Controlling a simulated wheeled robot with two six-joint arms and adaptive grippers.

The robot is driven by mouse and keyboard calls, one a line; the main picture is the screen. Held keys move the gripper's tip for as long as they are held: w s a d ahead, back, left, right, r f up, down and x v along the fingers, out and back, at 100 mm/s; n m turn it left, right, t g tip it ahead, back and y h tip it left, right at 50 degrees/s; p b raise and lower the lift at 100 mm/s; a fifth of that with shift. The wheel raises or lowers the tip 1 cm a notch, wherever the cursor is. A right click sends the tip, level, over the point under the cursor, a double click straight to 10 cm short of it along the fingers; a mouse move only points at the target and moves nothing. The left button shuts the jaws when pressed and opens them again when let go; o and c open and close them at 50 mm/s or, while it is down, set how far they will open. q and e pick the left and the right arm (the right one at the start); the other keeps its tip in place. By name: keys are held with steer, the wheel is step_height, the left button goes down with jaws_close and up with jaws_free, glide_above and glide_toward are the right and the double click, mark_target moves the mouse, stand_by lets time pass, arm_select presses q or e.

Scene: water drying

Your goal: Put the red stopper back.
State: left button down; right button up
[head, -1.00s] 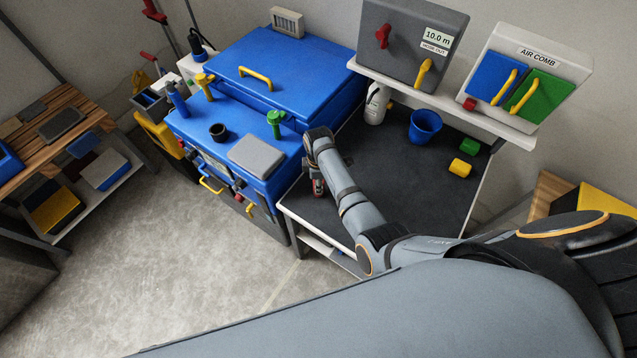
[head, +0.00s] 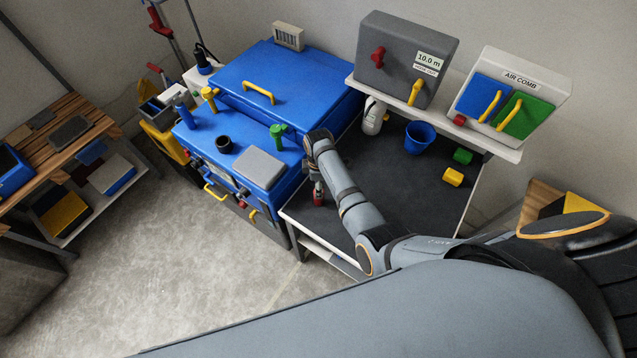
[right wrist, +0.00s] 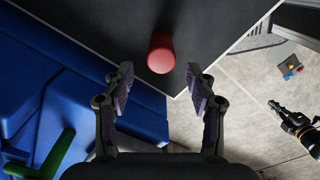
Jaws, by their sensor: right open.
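The red stopper (right wrist: 161,53) stands on the dark tabletop (right wrist: 120,20) near the table's edge, ahead of my right gripper. In the head view the red stopper (head: 319,198) shows just below my right wrist, close to the blue machine. My right gripper (right wrist: 159,80) is open; the stopper lies beyond its fingertips, roughly centred between them and not gripped. In the head view my right gripper's fingers are mostly hidden by the wrist. A dark gripper-like part with an orange ring, seemingly my left gripper (right wrist: 285,118), shows at the right of the wrist view; its jaws are unclear.
A blue bucket (head: 419,137), green block (head: 463,156) and yellow block (head: 453,177) stand on the table under a shelf.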

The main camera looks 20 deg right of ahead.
step_height(320, 180, up, 5)
steer(key=shift+f+p, duration=0.15)
steer(key=shift+p, duration=0.75)
steer(key=shift+r+b, duration=0.3)
steer(key=shift+b, duration=0.15)
arm_select(q)
steer(key=shift+s+r, duration=0.2)
steer(key=shift+r, duration=0.45)
steer(key=shift+s+r, duration=0.15)
steer(key=shift+r, duration=0.45)
arm_select(e)
steer(key=shift+r, duration=0.6)
